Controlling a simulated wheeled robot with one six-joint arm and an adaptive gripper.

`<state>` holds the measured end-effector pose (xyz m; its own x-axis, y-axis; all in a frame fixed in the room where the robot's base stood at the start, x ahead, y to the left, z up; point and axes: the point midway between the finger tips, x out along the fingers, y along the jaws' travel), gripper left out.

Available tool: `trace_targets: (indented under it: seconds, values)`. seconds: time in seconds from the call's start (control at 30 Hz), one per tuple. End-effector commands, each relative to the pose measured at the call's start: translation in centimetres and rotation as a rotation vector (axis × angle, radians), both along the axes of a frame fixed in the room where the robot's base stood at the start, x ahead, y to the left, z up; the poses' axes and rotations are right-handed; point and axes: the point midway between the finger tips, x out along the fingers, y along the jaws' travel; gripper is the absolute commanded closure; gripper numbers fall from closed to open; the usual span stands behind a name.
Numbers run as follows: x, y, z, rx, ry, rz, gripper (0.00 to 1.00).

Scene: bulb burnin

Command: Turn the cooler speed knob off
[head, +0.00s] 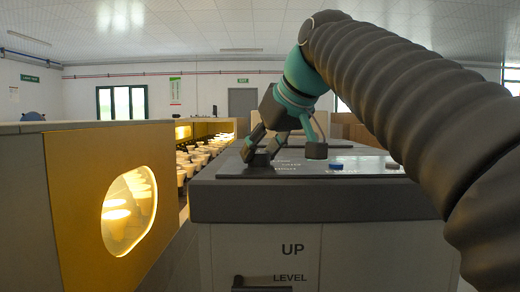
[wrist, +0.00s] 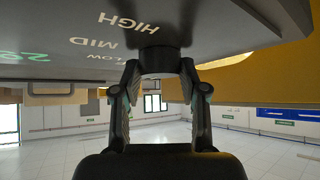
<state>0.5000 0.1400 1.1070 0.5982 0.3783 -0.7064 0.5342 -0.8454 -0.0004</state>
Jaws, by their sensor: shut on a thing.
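My gripper (head: 257,155) reaches down to the left part of the grey control panel top (head: 350,184) in the head view. In the wrist view my gripper (wrist: 160,80) has its two fingers shut on the sides of a dark round knob (wrist: 160,58). The labels HIGH, MID and LOW (wrist: 110,45) are printed on the panel beside this knob, so it appears to be the cooler speed knob. In the head view the fingers hide the knob. Its pointer and setting cannot be made out.
A second dark knob (head: 316,150), a blue button (head: 336,166) and a pale button (head: 393,165) stand right of my gripper. A yellow-sided housing with a lit oval window (head: 129,210) stands at left. Rows of bulbs (head: 200,155) lie behind it.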

Motion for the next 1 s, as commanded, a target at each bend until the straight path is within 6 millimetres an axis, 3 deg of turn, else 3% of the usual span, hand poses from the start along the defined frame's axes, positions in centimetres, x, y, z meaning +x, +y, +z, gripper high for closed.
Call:
trace_targets:
  seconds: [0.4,0.43,0.5,0.83,1.0]
  values:
    - [0.0,0.1,-0.1,-0.001,0.002,0.008,0.92]
    - [0.0,0.1,-0.1,-0.001,0.002,0.008,0.5]
    - [0.0,0.0,-0.1,0.0,0.002,0.008,0.32]
    - [-0.1,0.0,0.1,-0.001,0.001,0.007,0.32]
    - [-0.9,-0.6,1.2,-0.001,-0.002,0.006,0.32]
